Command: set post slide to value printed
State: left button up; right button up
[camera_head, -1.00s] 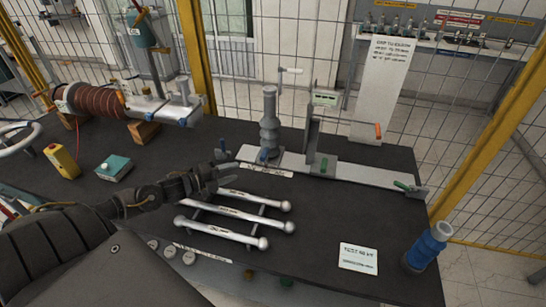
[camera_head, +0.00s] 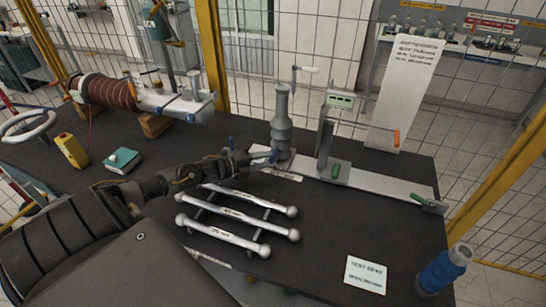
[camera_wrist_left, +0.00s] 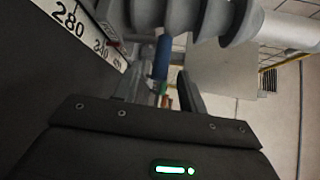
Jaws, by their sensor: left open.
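The grey ribbed post (camera_head: 281,125) stands upright at the left end of a pale metal rail (camera_head: 385,185). A blue handle (camera_wrist_left: 162,57) shows by its base in the left wrist view. The rail's printed scale (camera_wrist_left: 85,28) reads 280 and 240 there. A second upright with a small display (camera_head: 341,101) stands on the rail to the right, with a green handle (camera_head: 336,171) at its foot. My left gripper (camera_head: 267,157) is open at the ribbed post's base, its fingers pointing towards the blue handle. I cannot tell whether they touch it. My right gripper is not in view.
Several white rods (camera_head: 237,209) lie on a rack in front of the rail. A printed card (camera_head: 365,274) and a blue cylinder (camera_head: 444,270) are at the right. A white text board (camera_head: 405,90) stands behind. The black table (camera_head: 340,225) is clear between rods and card.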

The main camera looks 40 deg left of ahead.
aim_at(273, 158)
pick_arm(q)
jog(key=shift+p+x, duration=0.35)
jog(key=shift+x, duration=1.7)
jog(key=shift+s+r, duration=0.1)
grip_shut()
